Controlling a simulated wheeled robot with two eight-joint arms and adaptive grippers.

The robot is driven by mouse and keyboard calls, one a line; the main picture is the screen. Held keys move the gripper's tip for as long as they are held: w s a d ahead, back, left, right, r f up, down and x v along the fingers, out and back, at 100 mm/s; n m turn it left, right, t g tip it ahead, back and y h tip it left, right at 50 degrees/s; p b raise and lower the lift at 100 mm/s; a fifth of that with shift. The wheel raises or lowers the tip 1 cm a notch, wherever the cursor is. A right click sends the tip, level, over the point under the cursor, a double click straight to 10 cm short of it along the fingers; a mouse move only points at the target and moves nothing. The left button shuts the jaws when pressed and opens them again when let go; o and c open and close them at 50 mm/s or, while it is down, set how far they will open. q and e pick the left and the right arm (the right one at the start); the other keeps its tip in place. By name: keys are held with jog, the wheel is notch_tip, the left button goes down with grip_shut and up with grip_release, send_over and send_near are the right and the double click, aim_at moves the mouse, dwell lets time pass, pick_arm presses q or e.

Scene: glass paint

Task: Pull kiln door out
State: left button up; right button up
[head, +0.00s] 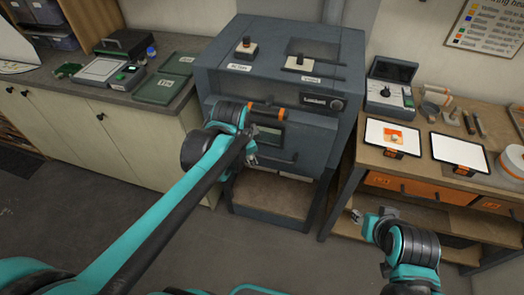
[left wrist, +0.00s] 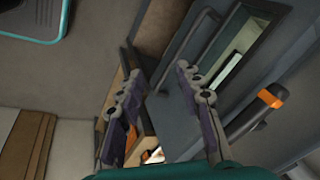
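The kiln (head: 330,75) is a dark blue-grey cabinet in the middle of the head view. Its front door (head: 308,135) looks closed and has a small window and a grey bar handle (head: 282,158). This handle also shows in the left wrist view (left wrist: 188,45). My left gripper (head: 252,152) is in front of the door, near the left end of the handle. In the left wrist view its two fingers (left wrist: 158,80) are apart with nothing between them, and the handle lies beyond them. My arm hides the door's left part. My right gripper (head: 358,214) hangs over the floor at right; its finger gap is unclear.
An orange-ended bar (head: 278,112) sits above the door window. An orange-drawer workbench (head: 420,170) with two tablets stands close at right. A cabinet counter (head: 100,130) stands at left. The floor before the kiln is clear.

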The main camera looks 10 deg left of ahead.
aim_at(262, 155)
pick_arm(q)
jog(key=w+f+m, duration=0.2)
jog(key=w+f, duration=0.2)
jog(key=w+f+m+g+b, duration=0.1)
jog(key=w+f+m, duration=0.2)
jog(key=f, duration=0.2)
jog(key=w+d+f+m+g, duration=0.1)
jog(key=w+f+m, duration=0.2)
jog(key=w+f, duration=0.1)
jog(key=shift+w+f, duration=0.3)
jog(key=shift+f, duration=0.2)
jog(key=shift+c, duration=0.4)
grip_shut()
